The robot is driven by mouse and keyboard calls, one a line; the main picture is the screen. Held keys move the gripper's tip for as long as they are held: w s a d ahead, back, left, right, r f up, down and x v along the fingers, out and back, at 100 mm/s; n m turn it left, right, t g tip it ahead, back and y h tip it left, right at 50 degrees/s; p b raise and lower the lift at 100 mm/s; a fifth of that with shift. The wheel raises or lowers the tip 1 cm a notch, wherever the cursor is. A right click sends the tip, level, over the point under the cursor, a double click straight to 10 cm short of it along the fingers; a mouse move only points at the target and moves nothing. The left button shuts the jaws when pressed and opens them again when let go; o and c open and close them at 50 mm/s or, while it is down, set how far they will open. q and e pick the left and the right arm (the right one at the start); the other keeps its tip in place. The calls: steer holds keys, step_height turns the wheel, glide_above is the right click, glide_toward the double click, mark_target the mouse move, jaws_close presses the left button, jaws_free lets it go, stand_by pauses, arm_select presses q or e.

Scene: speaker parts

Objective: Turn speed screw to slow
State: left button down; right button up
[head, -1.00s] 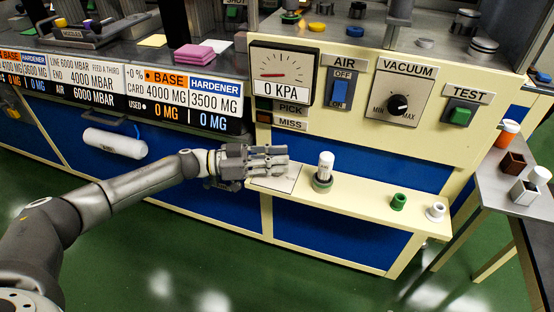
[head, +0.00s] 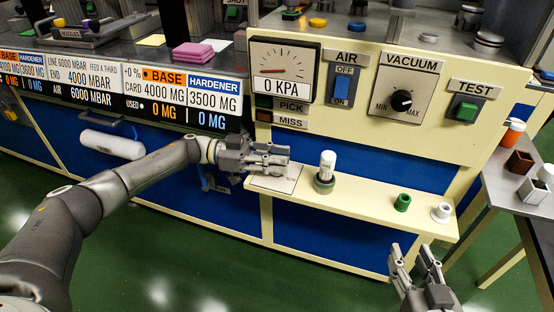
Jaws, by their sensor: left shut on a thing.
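I cannot make out a speed screw or a slow mark in the head view. My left gripper (head: 286,157) is over the left end of the cream shelf (head: 357,200), above a pale square plate (head: 275,181). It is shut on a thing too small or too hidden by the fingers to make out. My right gripper (head: 411,249) is at the bottom right, in front of the shelf's edge. Its two fingers are apart, with nothing seen between them.
A white-capped vial (head: 327,163) stands in a grey-green holder on the shelf. A green ring (head: 402,202) and a white ring (head: 441,211) are further right. The panel above carries a gauge (head: 283,72), AIR switch (head: 341,91), VACUUM knob (head: 401,101) and TEST button (head: 466,111).

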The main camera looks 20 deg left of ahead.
arm_select(q)
steer(key=c, duration=1.3)
jaws_free()
steer(key=shift+o, duration=0.2)
steer(key=s+a, duration=0.1)
steer(key=a, duration=1)
steer(key=shift+s+a, duration=0.2)
steer(key=shift+a, duration=0.2)
